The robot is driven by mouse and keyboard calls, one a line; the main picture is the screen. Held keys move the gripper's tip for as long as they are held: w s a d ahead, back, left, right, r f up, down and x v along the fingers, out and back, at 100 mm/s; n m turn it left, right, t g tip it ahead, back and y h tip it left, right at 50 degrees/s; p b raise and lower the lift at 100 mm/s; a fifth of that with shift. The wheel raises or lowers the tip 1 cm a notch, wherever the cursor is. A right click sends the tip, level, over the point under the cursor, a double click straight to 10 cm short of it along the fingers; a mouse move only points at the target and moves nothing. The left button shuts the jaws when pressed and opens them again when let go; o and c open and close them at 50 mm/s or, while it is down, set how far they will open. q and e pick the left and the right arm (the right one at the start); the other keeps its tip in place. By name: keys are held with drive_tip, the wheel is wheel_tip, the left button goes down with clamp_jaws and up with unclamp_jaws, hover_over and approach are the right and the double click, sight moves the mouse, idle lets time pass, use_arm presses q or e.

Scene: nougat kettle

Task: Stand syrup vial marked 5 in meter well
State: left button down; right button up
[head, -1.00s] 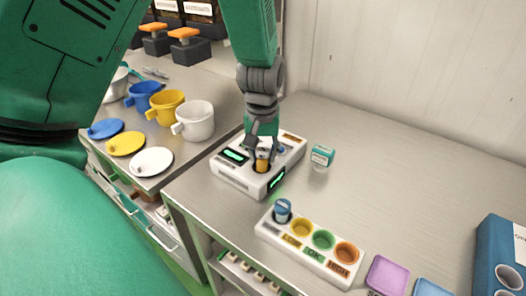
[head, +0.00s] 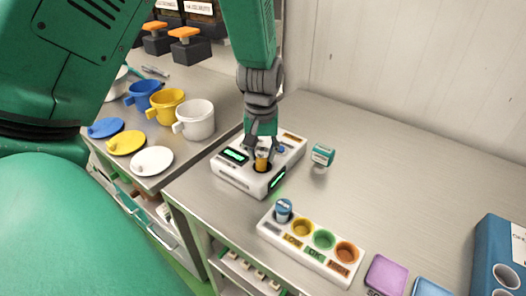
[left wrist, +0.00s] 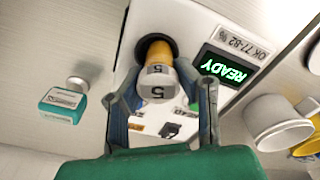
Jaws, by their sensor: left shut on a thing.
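The syrup vial marked 5 (left wrist: 156,82) has an amber body and a pale cap with a 5 on it; its amber side also shows in the head view (head: 262,160). My left gripper (head: 262,147) is shut on the vial, with one finger on each side of the cap in the left wrist view (left wrist: 161,95). The vial's lower end is in the dark round meter well (left wrist: 143,50). How deep it sits is hidden. The white meter (head: 236,177) has a lit green display (left wrist: 222,68) reading READY. My right gripper is not in view.
A white rack (head: 318,260) with yellow, green and orange cups holds a blue-capped vial (head: 283,208). A teal-and-white block (head: 322,155) is right of the meter. Cups and lids (head: 152,160) stand at left. A blue box (head: 492,260) is at right. The back right counter is clear.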

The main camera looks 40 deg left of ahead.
sight(263, 149)
use_arm(q)
drive_tip(key=shift+w+r+p, duration=0.1)
drive_tip(key=shift+w+p, duration=0.05)
drive_tip(key=shift+p, duration=0.15)
drive_tip(key=shift+f+b, duration=0.35)
drive_tip(key=shift+f, duration=0.4)
drive_tip(key=c, duration=1.5)
unclamp_jaws()
drive_tip(key=shift+r, duration=0.1)
drive_tip(key=r+p, duration=1.1)
drive_tip(key=shift+s+d, duration=0.2)
drive_tip(key=shift+s, duration=0.05)
drive_tip(key=shift+f, duration=0.1)
